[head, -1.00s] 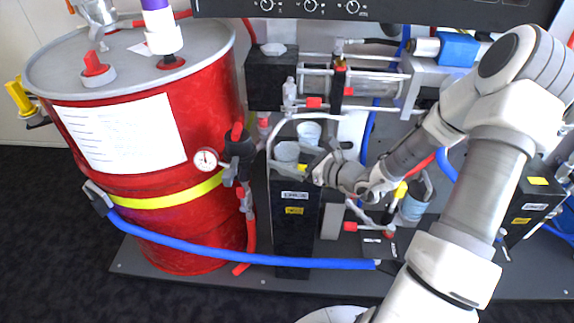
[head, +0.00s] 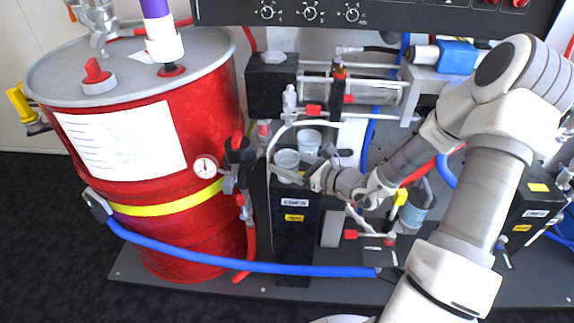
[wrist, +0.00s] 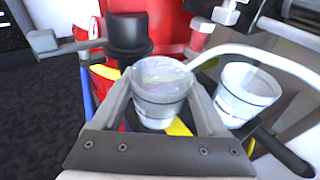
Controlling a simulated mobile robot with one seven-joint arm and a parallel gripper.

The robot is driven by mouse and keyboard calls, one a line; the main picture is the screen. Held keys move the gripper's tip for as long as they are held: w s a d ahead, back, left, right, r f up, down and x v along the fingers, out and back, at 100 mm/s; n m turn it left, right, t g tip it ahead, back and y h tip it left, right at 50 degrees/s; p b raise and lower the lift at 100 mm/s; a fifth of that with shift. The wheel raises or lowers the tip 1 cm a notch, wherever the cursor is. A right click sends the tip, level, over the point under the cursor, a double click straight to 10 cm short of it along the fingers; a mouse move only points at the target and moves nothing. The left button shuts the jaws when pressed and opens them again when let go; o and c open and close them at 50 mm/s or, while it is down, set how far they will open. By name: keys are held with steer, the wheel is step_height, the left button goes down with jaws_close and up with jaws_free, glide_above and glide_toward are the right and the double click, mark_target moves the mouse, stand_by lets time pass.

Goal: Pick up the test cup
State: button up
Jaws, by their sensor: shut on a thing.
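A clear test cup (head: 287,158) stands on top of a narrow black block (head: 293,240) left of my gripper's wrist in the head view. My gripper (head: 289,172) reaches in from the right and is shut on this cup. In the wrist view the cup (wrist: 160,80) is upright between the two fingers, one on each side. It appears partly filled, but I cannot tell with what. I cannot see a gap under the cup's base. A second clear cup (head: 308,138) stands just behind it; in the wrist view this cup (wrist: 244,95) is outside the right finger.
A red drum (head: 160,215) with a gauge (head: 206,167) and a black-topped valve (head: 239,152) stands close on the left. A blue hose (head: 240,261) crosses in front. A control panel (head: 380,15) hangs above.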

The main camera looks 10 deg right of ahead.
steer(key=shift+r+p, duration=0.35)
steer(key=shift+r, duration=0.25)
steer(key=r, duration=0.1)
steer(key=r+p, duration=0.1)
steer(key=d+r+p, duration=0.1)
steer(key=r, duration=0.1)
steer(key=shift+s, duration=0.25)
steer(key=s+d+r+p, duration=0.4)
steer(key=s+d+r, duration=0.1)
steer(key=d, duration=0.4)
steer(key=shift+s+r, duration=0.3)
steer(key=shift+r, duration=0.1)
steer(key=shift+d, duration=0.1)
